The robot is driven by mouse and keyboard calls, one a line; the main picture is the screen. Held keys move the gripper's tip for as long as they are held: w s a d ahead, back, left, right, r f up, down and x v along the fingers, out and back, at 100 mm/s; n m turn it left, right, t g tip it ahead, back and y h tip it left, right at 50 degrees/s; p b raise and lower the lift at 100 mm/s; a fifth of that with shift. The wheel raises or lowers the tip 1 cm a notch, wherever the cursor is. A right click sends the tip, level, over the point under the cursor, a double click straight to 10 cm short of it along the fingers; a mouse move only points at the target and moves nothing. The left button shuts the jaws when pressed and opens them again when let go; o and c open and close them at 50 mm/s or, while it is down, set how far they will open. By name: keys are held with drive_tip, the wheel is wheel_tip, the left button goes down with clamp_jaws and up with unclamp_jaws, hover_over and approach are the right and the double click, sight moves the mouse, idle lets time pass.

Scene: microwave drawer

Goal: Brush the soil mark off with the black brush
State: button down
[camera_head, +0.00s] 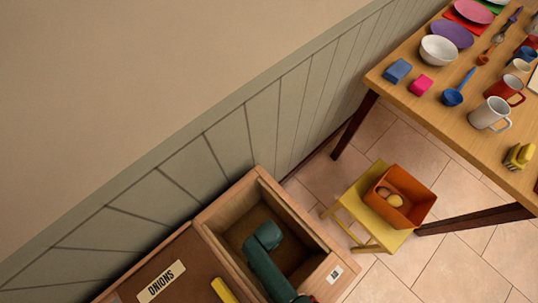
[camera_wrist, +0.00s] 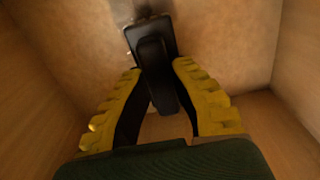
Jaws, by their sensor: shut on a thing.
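In the wrist view, my gripper (camera_wrist: 158,72) has its two yellow ribbed fingers closed around the black brush (camera_wrist: 152,42). The brush points away from me, with its broad end toward the top of the picture. A dark smudge (camera_wrist: 147,9), possibly the soil mark, shows on the brown surface just beyond the brush end. I cannot tell whether the brush touches that surface. In the head view, my green arm reaches down into the open wooden compartment (camera_head: 312,228); my fingers and the brush are hidden there.
Wooden walls (camera_wrist: 285,130) stand close around my gripper. A lid or panel with an ONIONS label (camera_head: 161,281) adjoins the compartment. A yellow stool (camera_head: 352,205) holds an orange box (camera_head: 413,211). A table (camera_head: 405,105) with dishes stands at right.

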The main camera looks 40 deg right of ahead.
drive_tip(key=shift+f+b, duration=0.45)
drive_tip(key=shift+f, duration=0.1)
drive_tip(key=shift+a+r+p, duration=0.15)
drive_tip(key=shift+a+p, duration=0.3)
drive_tip(key=shift+a, duration=1.1)
drive_tip(key=shift+w+a, duration=0.1)
drive_tip(key=shift+w, duration=0.35)
